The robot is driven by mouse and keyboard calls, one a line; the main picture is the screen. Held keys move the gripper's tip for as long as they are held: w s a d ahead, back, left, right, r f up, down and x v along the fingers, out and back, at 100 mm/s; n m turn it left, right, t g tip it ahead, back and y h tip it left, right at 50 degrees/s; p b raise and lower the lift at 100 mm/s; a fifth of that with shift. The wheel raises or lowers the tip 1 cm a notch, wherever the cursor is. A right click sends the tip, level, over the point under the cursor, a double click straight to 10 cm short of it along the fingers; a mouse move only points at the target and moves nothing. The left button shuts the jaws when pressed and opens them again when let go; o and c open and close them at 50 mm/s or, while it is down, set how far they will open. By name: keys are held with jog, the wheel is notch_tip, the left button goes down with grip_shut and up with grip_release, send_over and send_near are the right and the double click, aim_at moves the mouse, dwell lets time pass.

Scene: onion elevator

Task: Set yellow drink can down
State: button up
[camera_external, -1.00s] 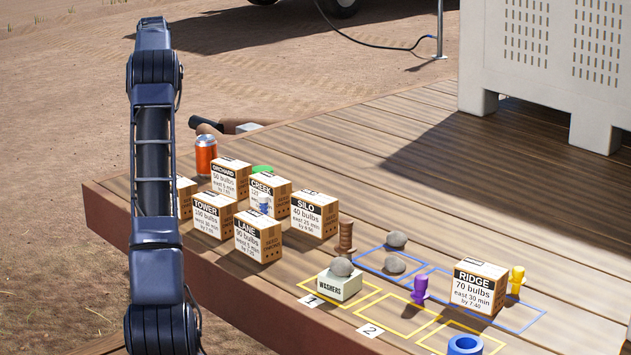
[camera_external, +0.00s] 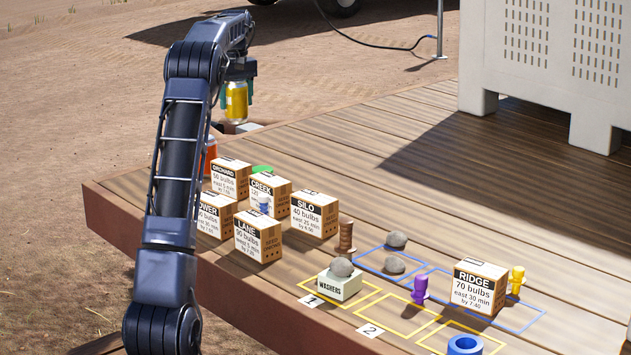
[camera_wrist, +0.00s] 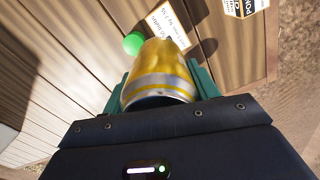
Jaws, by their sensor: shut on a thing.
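The yellow drink can (camera_external: 236,103) is in my gripper (camera_external: 237,92), held in the air beyond the far left part of the wooden deck (camera_external: 390,150). In the wrist view the can (camera_wrist: 160,72) fills the middle, with a silver end toward the camera. The green fingers of my gripper (camera_wrist: 160,88) press on both its sides. The can looks roughly upright in the external view. Nothing is seen touching its underside.
An orange can (camera_external: 210,155) stands at the deck's left, partly behind my arm. Labelled boxes, including SILO (camera_external: 314,214) and LANE (camera_external: 258,236), stand close by. The deck's middle is clear.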

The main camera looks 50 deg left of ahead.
jog(key=w+d+m, duration=0.2)
jog(key=w+d, duration=0.3)
jog(key=d, duration=0.8)
jog(key=w+d+m, duration=0.2)
jog(key=w+d, duration=0.2)
jog(key=d, duration=0.8)
jog(key=w+d+m, duration=0.2)
jog(key=w+d, duration=0.3)
jog(key=d, duration=0.8)
jog(key=s+d+m, duration=0.2)
jog(key=s+d, duration=0.1)
jog(key=d, duration=1)
jog(key=s+d+m, duration=0.2)
jog(key=d+m, duration=0.1)
jog(key=d, duration=1)
jog(key=s+d+m, duration=0.2)
jog(key=s+d, duration=0.1)
jog(key=d, duration=1.1)
jog(key=f, duration=2)
jog(key=shift+w+a, duration=0.15)
jog(key=shift+a, duration=0.05)
jog(key=shift+f, duration=0.15)
jog(key=o, duration=1.2)
